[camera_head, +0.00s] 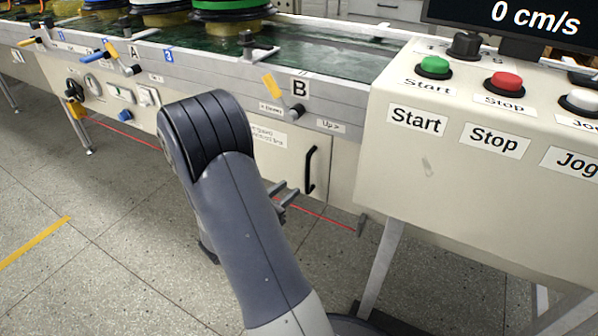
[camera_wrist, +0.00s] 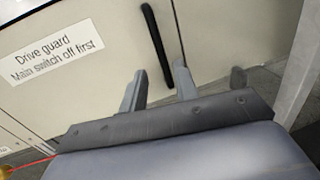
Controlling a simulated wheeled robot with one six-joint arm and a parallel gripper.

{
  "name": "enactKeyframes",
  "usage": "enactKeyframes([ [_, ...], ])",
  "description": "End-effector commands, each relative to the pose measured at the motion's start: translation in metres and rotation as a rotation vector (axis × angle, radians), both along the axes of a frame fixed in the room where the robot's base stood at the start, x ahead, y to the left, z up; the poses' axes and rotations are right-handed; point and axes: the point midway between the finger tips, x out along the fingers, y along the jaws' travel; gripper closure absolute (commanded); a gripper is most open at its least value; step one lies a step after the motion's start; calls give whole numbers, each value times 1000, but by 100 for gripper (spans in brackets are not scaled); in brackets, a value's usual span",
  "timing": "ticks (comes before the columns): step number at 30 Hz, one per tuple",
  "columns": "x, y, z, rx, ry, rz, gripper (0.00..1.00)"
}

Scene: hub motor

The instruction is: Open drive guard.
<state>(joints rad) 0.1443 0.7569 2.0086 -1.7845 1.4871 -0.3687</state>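The drive guard (camera_head: 290,157) is a beige panel low on the conveyor's side, below the letter B. In the wrist view the drive guard (camera_wrist: 110,70) carries a label (camera_wrist: 44,59) reading "Drive guard Main switch off first". Its black bar handle (camera_head: 310,170) is near the panel's right edge and shows upright; the handle (camera_wrist: 158,45) also shows in the wrist view, beyond the fingers. My gripper (camera_head: 286,192) is in front of the panel, apart from the handle. In the wrist view my gripper (camera_wrist: 160,82) has its two fingers spread, with nothing between them.
A control box (camera_head: 480,160) with Start, Stop and Jog buttons stands at right on metal legs. A dark rotary switch (camera_head: 75,90) sits on the panel at left. The floor at left is clear.

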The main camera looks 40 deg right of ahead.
Motion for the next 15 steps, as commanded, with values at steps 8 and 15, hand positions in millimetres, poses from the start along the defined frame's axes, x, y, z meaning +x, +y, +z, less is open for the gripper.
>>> enactKeyframes([
  [8,3,-48,-3,-1,-2,-5,71],
  [15,6,-80,-2,-1,-2,-3,71],
])
